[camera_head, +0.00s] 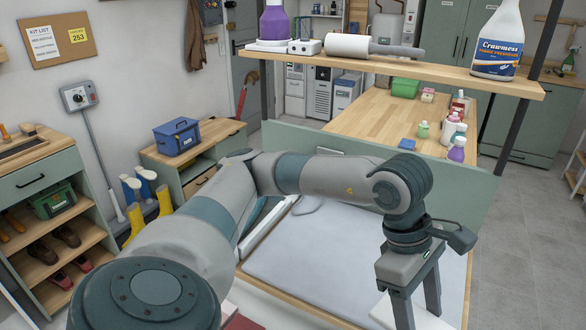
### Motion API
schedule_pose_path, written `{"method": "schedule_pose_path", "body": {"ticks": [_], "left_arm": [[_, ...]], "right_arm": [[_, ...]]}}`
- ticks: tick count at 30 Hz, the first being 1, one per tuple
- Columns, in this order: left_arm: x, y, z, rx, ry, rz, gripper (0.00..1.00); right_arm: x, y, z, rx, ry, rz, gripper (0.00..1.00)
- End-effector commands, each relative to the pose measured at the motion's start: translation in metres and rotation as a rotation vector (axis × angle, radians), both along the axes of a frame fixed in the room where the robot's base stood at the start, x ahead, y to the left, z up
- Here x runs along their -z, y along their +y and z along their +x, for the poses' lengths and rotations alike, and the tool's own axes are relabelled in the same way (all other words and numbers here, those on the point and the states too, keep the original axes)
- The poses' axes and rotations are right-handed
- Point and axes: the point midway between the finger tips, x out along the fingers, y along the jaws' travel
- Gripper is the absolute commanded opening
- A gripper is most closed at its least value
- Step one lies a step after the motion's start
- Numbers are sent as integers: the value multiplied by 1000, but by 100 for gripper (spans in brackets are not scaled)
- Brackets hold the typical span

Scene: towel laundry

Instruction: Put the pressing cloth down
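My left gripper (418,312) points down at the lower right, its two fingers apart. A flat white piece (385,315), possibly the pressing cloth, lies at the fingertips and runs off the bottom edge. I cannot tell whether it touches the fingers. A pale grey pad (340,250) covers the work table beneath my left arm. A small grey shape (305,205) lies at the pad's back left, partly behind the arm. My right gripper is out of view.
A green panel (460,195) edges the table's back. Above it, a shelf (400,68) holds a lint roller (347,45), a purple bottle (275,22) and a white spray bottle (499,45). A blue bin (177,138) stands left. My arm hides the table's left part.

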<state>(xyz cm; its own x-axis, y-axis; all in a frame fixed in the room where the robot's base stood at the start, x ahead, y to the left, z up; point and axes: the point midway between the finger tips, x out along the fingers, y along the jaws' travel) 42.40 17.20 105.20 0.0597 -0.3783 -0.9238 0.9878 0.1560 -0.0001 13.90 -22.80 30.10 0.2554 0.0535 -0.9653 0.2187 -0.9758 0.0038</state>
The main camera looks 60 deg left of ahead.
Motion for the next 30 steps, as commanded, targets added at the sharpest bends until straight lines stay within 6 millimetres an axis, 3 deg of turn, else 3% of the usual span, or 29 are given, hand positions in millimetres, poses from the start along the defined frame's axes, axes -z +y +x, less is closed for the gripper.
{"method": "schedule_pose_path", "body": {"ticks": [11,30], "left_arm": [[25,7,14,519,3,-1,36],[64,28,31,1567,2,3,36]], "right_arm": [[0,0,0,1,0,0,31],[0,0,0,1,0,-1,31]]}}
